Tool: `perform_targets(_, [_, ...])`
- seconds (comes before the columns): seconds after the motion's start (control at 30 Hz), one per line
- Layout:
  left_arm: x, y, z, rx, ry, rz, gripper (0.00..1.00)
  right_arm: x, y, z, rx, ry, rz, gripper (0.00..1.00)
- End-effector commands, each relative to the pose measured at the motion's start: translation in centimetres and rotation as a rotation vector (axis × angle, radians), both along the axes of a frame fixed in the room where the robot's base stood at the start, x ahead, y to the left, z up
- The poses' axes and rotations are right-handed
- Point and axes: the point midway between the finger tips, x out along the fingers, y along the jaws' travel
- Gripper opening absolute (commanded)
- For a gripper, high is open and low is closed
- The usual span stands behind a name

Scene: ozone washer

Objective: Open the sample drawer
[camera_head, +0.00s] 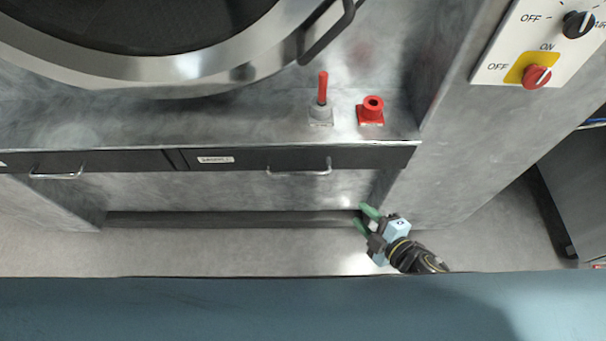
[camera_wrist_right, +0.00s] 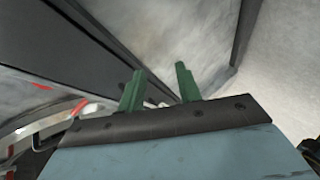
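The labelled drawer (camera_head: 248,158) is a dark, narrow front under the steel counter, with a white label (camera_head: 215,160) whose text is too small to read. It looks shut. Its metal bar handle (camera_head: 299,172) is on its right half. My right gripper (camera_head: 364,219) is below and to the right of this handle, apart from it, with green fingers spread and nothing seen between them. In the right wrist view the two fingers (camera_wrist_right: 158,80) also stand apart, with the dark front edge beyond them. My left gripper is not in view.
A second dark drawer (camera_head: 100,162) with its own handle (camera_head: 57,175) is at the left. A red-handled lever (camera_head: 322,92) and a red fitting (camera_head: 371,110) stand on the counter (camera_head: 230,122). A switch panel (camera_head: 510,50) is at upper right. Floor (camera_head: 200,250) before the drawers looks clear.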

Motion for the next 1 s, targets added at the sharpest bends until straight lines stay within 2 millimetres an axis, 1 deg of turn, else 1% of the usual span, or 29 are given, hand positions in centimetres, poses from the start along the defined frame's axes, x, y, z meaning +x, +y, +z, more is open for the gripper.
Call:
perform_targets(0.03, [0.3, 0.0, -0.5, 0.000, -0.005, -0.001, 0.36, 0.2, 1.5, 2.2, -0.024, -0.089, 0.081, 0.34])
perform_targets(0.1, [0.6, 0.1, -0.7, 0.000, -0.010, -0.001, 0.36, 0.1, 3.2, 5.0, -0.054, -0.192, 0.175, 0.34])
perform_targets(0.2, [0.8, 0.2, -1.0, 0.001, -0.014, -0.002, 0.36, -0.3, 4.9, 7.6, -0.087, -0.293, 0.264, 0.34])
perform_targets(0.3, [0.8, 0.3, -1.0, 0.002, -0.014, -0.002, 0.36, -0.6, 5.8, 9.0, -0.104, -0.346, 0.309, 0.34])
perform_targets(0.37, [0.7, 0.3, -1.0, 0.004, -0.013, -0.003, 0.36, -0.5, 6.2, 9.3, -0.107, -0.360, 0.319, 0.34])
perform_targets(0.47, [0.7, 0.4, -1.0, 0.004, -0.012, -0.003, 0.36, 0.2, 6.9, 9.3, -0.109, -0.364, 0.321, 0.34])
perform_targets(0.57, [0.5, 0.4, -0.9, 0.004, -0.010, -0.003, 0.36, 1.4, 8.1, 9.2, -0.107, -0.365, 0.320, 0.34])
perform_targets(0.8, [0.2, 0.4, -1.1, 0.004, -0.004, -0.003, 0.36, 5.0, 11.8, 8.3, -0.106, -0.362, 0.318, 0.34])
perform_targets(1.0, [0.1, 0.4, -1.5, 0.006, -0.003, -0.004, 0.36, 7.4, 14.2, 7.7, -0.106, -0.360, 0.318, 0.34])
